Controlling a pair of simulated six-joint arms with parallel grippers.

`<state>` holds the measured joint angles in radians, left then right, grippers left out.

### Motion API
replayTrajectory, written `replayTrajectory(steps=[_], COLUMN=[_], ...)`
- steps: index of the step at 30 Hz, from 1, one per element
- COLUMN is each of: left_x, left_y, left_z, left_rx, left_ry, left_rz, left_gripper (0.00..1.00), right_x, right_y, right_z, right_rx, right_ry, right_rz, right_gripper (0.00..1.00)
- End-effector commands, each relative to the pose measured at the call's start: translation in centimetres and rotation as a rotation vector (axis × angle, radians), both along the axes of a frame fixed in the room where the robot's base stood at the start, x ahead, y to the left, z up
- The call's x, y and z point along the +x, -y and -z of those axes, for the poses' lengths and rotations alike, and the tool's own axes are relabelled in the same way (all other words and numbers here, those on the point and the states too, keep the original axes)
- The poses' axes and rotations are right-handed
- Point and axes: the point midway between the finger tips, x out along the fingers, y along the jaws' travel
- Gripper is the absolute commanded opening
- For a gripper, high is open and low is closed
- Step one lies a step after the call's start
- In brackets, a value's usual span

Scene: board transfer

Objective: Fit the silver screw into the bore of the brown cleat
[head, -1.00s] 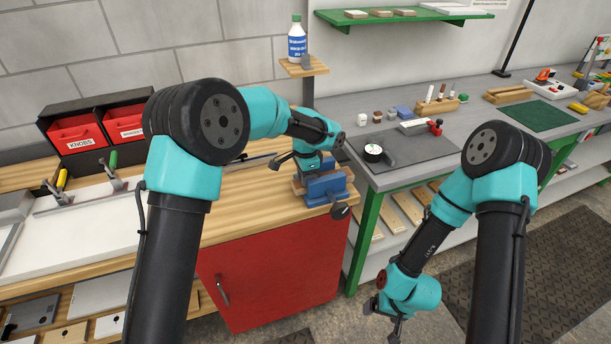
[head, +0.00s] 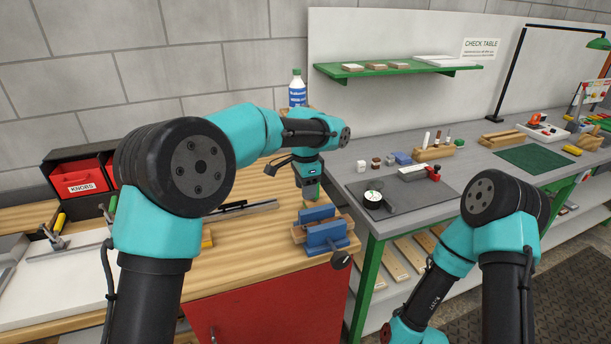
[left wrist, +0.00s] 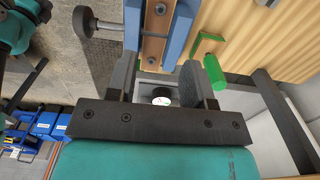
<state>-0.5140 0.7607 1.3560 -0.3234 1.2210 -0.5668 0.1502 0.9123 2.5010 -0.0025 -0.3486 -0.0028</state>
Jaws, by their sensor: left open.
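The brown cleat (left wrist: 152,48) is clamped between the blue jaws of a vise (head: 326,235), with round silvery spots along its top in the left wrist view. I cannot tell whether one of these is the silver screw or a bore. My left gripper (head: 309,186) is above and just behind the vise. In the left wrist view its fingers (left wrist: 166,78) are apart, near the cleat's end. A small bright round thing shows between the fingers, too unclear to name. My right arm is low at the right and its gripper is out of frame.
A green piece (left wrist: 213,72) lies close beside the left fingers. A white bottle (head: 297,90) stands behind the left arm. Red bins (head: 82,182) stand at the left. A grey bench (head: 450,185) with a round gauge and small parts is at the right.

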Motion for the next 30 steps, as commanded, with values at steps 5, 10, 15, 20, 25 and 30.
replayTrajectory(steps=[5,10,15,20,25,30], left_x=[0.0,-0.1,-0.1,-0.1,-0.1,-0.1], left_y=[0.0,0.0,0.0,0.0,0.0,-0.1], left_z=[-2.7,-3.7,-3.8,-3.8,-3.7,-3.5], left_rx=[0.000,0.000,0.001,0.001,0.001,0.002], left_ry=[0.000,-0.002,-0.003,-0.003,-0.003,-0.007], left_rz=[0.000,0.000,0.000,0.000,0.000,-0.003], left_gripper=[0.47,0.47,0.47,0.47,0.47,0.47], right_x=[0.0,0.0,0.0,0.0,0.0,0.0], right_y=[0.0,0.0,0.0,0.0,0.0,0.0], right_z=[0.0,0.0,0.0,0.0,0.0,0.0], right_rx=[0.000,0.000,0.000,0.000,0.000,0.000], right_ry=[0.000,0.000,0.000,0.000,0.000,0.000], right_rz=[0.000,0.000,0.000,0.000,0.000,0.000], right_gripper=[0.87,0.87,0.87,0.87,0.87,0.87])
